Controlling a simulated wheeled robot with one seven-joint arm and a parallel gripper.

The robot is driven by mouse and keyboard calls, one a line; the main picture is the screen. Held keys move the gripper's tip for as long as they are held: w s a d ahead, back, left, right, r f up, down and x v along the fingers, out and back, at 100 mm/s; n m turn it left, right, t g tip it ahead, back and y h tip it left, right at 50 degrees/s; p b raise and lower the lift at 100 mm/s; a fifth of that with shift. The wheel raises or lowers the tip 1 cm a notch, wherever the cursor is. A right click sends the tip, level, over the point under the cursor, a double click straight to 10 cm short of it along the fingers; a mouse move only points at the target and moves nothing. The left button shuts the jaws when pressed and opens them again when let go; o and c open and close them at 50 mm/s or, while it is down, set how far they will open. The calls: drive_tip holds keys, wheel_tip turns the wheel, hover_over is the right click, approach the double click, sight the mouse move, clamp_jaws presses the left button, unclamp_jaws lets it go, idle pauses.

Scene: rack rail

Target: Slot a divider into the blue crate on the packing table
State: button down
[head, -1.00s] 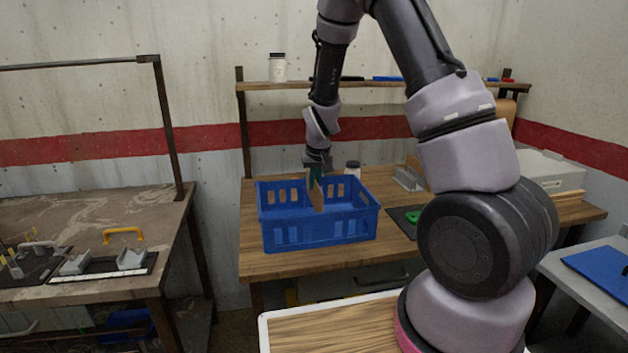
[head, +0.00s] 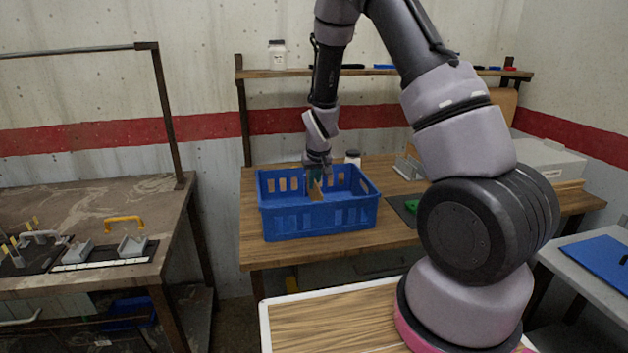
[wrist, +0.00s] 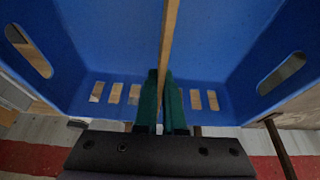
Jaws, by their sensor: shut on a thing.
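The blue crate (head: 318,219) stands on the wooden packing table (head: 400,236), with slots in its walls. My gripper (head: 316,178) is over the crate, its fingertips down inside the rim near the far wall. It is shut on a thin wooden divider (head: 317,190). In the wrist view the divider (wrist: 169,45) stands edge-on between the green fingers (wrist: 160,95), running along the middle of the crate (wrist: 110,40). The crate's front wall hides the divider's lower part in the head view, so I cannot tell whether it touches the floor.
A white jar (head: 353,158) stands behind the crate. A rack shelf (head: 385,72) spans the back of the table, with another jar (head: 277,56) on it. A dark mat with a green part (head: 412,205) lies right of the crate. A grey bracket (head: 409,168) stands further back.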

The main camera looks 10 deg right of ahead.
drive_tip(key=shift+f, duration=1.1)
drive_tip(key=c, duration=0.9)
unclamp_jaws()
drive_tip(key=shift+c, duration=0.2)
drive_tip(key=shift+r, duration=0.1)
